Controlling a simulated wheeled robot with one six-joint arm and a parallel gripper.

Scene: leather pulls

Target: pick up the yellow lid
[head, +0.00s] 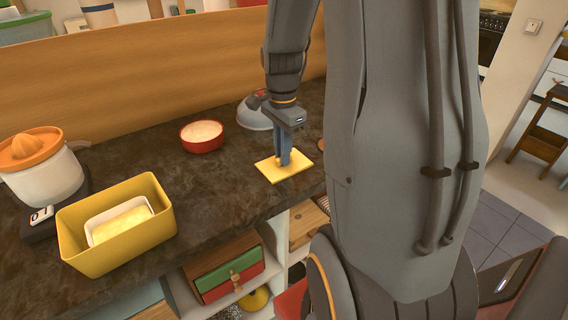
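The yellow lid (272,172) is a flat, thin rectangle lying on the dark stone counter near its front edge, left of my arm. My gripper (285,162) points straight down over the lid, with its blue-grey fingertips at or just above the middle of it. The fingers look close together and overlap in this view. I cannot tell whether they touch the lid or hold any part of it. The spot under the fingertips is hidden.
A yellow bin (74,229) holding a white tub (119,222) stands at the front left. A juicer (42,172) stands behind it. A red bowl (202,146) and a grey dome (254,117) stand further back. The counter (215,190) left of the lid is clear.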

